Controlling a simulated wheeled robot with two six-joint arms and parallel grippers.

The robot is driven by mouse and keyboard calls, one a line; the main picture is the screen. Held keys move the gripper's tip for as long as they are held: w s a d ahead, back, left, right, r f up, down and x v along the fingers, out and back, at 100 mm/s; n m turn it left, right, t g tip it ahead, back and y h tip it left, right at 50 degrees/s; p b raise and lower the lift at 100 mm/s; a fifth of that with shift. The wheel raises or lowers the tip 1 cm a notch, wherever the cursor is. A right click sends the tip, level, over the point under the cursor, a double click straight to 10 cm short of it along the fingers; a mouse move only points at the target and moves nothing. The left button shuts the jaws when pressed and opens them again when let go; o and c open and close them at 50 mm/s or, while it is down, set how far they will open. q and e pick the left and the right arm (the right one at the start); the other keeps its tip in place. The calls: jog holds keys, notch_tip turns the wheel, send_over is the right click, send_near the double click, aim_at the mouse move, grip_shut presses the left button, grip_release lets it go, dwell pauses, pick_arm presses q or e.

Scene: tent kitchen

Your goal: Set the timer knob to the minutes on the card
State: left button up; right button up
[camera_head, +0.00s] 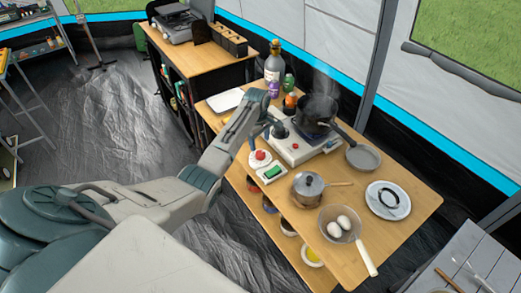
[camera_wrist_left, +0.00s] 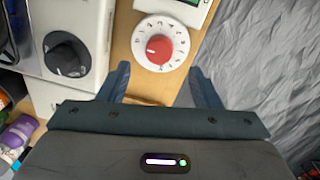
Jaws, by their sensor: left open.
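The timer (camera_head: 260,158) is a white round dial with a red knob, lying on the wooden table in front of the stove. In the left wrist view the timer dial (camera_wrist_left: 144,28) has dark marks around its red knob (camera_wrist_left: 159,49), too small to read. My left gripper (camera_head: 262,137) is over the table by the timer. In the left wrist view my left gripper (camera_wrist_left: 158,75) is open, its fingers apart below the dial, with nothing between them. A small white item with a green panel (camera_head: 273,173) lies beside the timer; I cannot tell whether it is the card. My right gripper is out of view.
The white stove (camera_head: 300,150) carries a steaming dark pot (camera_head: 316,108); its black knob (camera_wrist_left: 66,56) is left of the timer. A lidded saucepan (camera_head: 307,186), a pan (camera_head: 362,158), a bowl of eggs (camera_head: 340,225) and a plate (camera_head: 388,200) stand to the right.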

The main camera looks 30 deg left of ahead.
aim_at(261, 153)
pick_arm(q)
jog(key=f, duration=0.5)
jog(key=shift+w+f+p, duration=0.2)
jog(key=shift+f+p, duration=0.1)
jog(key=shift+f, duration=0.55)
jog(key=shift+c, duration=0.5)
jog(key=c, duration=0.9)
